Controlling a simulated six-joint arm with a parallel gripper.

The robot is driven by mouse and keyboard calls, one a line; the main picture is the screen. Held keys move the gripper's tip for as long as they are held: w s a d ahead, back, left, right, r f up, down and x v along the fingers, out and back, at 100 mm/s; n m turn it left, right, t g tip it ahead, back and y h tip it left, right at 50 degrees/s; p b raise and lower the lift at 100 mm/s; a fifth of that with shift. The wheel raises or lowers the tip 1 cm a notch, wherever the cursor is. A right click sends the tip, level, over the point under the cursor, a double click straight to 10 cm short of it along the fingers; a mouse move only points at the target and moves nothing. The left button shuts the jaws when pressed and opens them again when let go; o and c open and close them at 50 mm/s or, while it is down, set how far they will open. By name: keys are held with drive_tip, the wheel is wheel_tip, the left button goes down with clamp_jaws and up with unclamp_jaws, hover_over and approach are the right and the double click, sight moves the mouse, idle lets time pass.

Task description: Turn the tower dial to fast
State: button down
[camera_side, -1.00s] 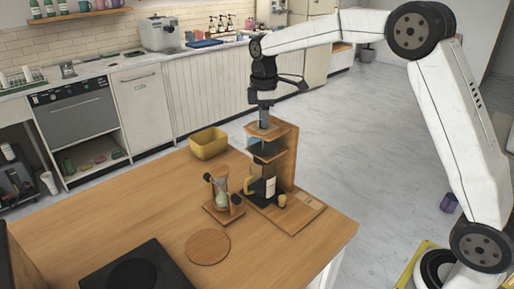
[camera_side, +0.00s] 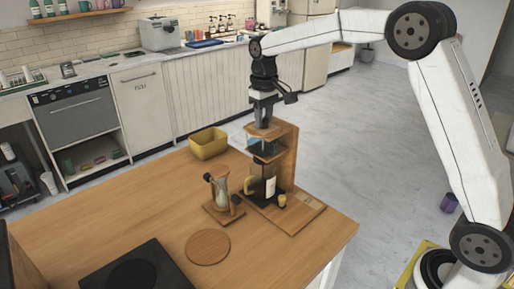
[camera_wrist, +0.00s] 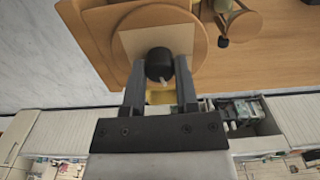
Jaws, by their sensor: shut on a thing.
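The wooden coffee tower (camera_side: 286,160) stands upright on the cart, with a glass vessel on its middle level and a carafe (camera_side: 270,186) at its base. My gripper (camera_side: 262,124) points down at the tower's top. In the wrist view, the black dial (camera_wrist: 159,64) sits between the two fingers of my gripper (camera_wrist: 160,76), which are shut on it. A small pale pointer shows on the dial's near side. A pale square panel and a round wooden top (camera_wrist: 196,42) lie around and below it. No speed markings can be read.
A small wooden stand with a glass (camera_side: 222,194) is left of the tower. A yellow bin (camera_side: 208,143) is behind it, and a round wooden board (camera_side: 208,247) and a black hotplate (camera_side: 140,275) are in front.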

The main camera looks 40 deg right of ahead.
drive_tip(key=m, duration=0.4)
drive_tip(key=shift+m, duration=0.3)
drive_tip(key=shift+r+m, duration=0.1)
drive_tip(key=shift+m, duration=1.6)
drive_tip(key=shift+c, duration=1.8)
unclamp_jaws()
drive_tip(key=shift+r, duration=3.9)
drive_tip(key=shift+f, duration=0.1)
